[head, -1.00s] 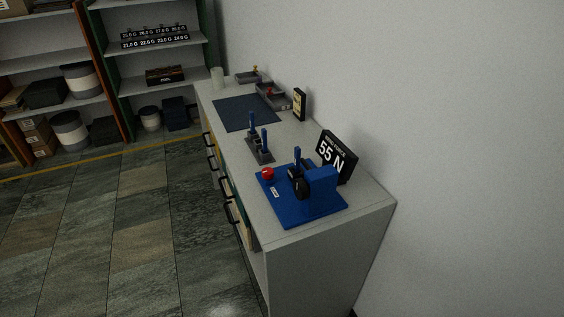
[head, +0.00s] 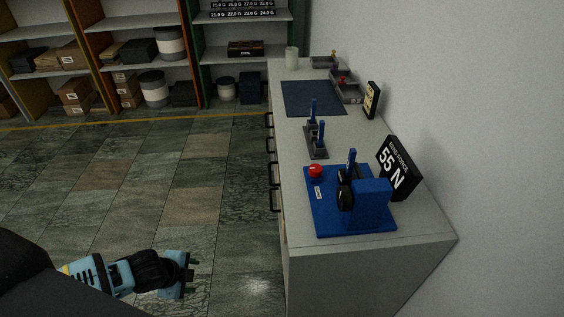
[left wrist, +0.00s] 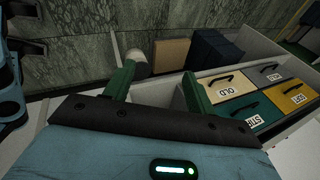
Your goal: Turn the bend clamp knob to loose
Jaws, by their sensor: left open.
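The blue bend press (head: 371,203) stands on a blue base plate (head: 318,222) at the near end of the grey bench. A black round part (head: 345,193), which looks like a knob, is on its left side. A red round button or knob (head: 315,171) sits at the plate's far left corner. I cannot tell for sure which is the clamp knob, or its setting. My left gripper (head: 191,272) is low over the floor, left of the bench and well apart from the press. In the left wrist view its green fingers (left wrist: 156,82) are spread and empty. My right gripper is not in view.
A "55 N" sign (head: 398,168) stands behind the press. A grey holder with blue-handled tools (head: 316,140), a dark mat (head: 313,97) and trays (head: 347,91) lie farther along the bench (head: 283,136). Labelled drawers (left wrist: 225,86) show in the left wrist view. Floor left of the bench is clear.

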